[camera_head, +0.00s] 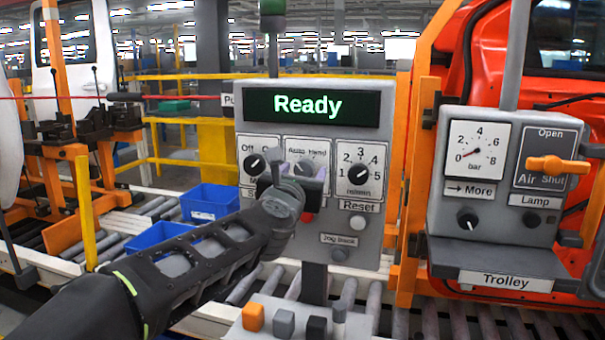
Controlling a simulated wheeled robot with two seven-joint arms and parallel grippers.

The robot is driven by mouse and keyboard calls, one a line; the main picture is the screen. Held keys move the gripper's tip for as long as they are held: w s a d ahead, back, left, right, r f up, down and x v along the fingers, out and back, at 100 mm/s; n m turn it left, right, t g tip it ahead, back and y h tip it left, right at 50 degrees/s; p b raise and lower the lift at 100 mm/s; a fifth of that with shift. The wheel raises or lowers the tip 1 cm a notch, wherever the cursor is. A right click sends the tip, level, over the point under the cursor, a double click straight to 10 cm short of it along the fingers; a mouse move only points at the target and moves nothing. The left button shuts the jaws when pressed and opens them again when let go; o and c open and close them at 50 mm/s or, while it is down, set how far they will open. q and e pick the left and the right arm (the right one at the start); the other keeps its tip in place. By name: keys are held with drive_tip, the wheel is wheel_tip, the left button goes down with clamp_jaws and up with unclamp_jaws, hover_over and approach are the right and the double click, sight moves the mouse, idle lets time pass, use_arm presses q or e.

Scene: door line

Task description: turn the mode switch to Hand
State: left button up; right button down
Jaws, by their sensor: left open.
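My left gripper (298,173) reaches up from the lower left. It is open, with its fingers in front of the lower part of the mode switch, one towards each side. I cannot tell whether they touch the knob. The fingers and wrist partly hide the knob and the panel below it. I cannot tell clearly which word the knob points to. My right gripper is not in view.
An off switch (256,164) sits left of the mode switch, and a 1-to-5 dial (358,173) sits right. The display (312,106) reads "Ready". A Reset button (357,222) is below. A second panel (497,165) with a gauge and orange handle (558,165) stands at right.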

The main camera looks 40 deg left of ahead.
use_arm(q)
drive_tip(key=shift+c, duration=0.2)
clamp_jaws()
idle(0.3)
drive_tip(key=shift+m, duration=0.4)
drive_tip(key=m+b, duration=0.1)
drive_tip(key=m, duration=0.2)
drive_tip(key=shift+f+b, duration=0.15)
drive_tip(key=shift+b, duration=0.15)
drive_tip(key=m+b, duration=0.1)
drive_tip(key=m, duration=0.3)
drive_tip(key=shift+a+t, duration=0.1)
drive_tip(key=shift+t, duration=0.3)
drive_tip(key=m, duration=0.4)
drive_tip(key=shift+s+m+b, duration=0.1)
drive_tip(key=shift+m+b, duration=0.25)
drive_tip(key=shift+m, duration=0.05)
drive_tip(key=shift+a+m+t+h, duration=0.1)
drive_tip(key=shift+m+t+h, duration=0.3)
drive_tip(key=shift+m, duration=1.7)
